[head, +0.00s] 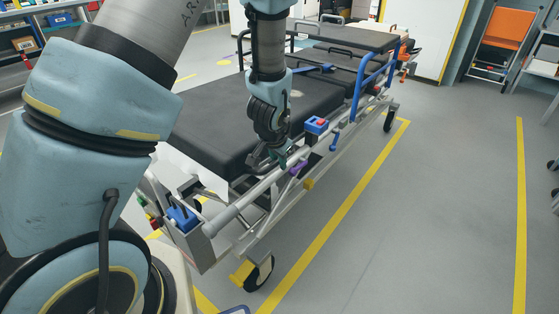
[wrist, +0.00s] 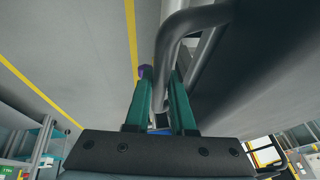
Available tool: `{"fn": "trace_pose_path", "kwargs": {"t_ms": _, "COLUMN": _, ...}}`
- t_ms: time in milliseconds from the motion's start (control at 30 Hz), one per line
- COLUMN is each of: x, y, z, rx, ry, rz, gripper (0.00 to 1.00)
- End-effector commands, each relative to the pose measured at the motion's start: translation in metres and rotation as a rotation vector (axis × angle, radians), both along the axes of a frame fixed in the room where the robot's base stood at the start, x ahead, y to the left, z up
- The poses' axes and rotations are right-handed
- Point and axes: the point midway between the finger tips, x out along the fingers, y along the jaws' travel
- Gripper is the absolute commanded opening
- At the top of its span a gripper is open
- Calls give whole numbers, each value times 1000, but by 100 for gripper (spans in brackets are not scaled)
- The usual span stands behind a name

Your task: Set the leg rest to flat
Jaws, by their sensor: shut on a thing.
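The leg rest (head: 225,125) is the near black padded section of a wheeled stretcher. Its exact tilt is hard to judge in the head view. My gripper (head: 280,157) is at the right side of this section, just above the metal side rail (head: 245,197). In the wrist view, the green fingers of my gripper (wrist: 162,85) are shut on a grey bent bar (wrist: 172,38), which passes between them. The dark underside or side of the padded section (wrist: 265,65) fills the right of that view. The bar's contact point is hidden in the head view.
A blue box with a red top (head: 316,124) and a purple part (head: 298,168) sit along the stretcher's side. A raised blue side rail (head: 372,75) stands farther back. A caster (head: 260,273) is at the near corner. The floor (head: 420,210) to the right is clear.

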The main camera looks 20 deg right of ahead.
Motion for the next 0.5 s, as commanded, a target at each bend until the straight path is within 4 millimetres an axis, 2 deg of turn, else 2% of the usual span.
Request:
{"fn": "trace_pose_path", "kwargs": {"t_ms": 33, "x": 1, "y": -2, "z": -15, "rx": -17, "ry": -9, "rz": -1, "gripper": 0}}
{"fn": "trace_pose_path", "kwargs": {"t_ms": 200, "x": 2, "y": -4, "z": -32, "rx": -50, "ry": -28, "rz": -2, "gripper": 0}}
{"fn": "trace_pose_path", "kwargs": {"t_ms": 500, "x": 1, "y": -3, "z": -38, "rx": -61, "ry": -34, "rz": -2, "gripper": 0}}
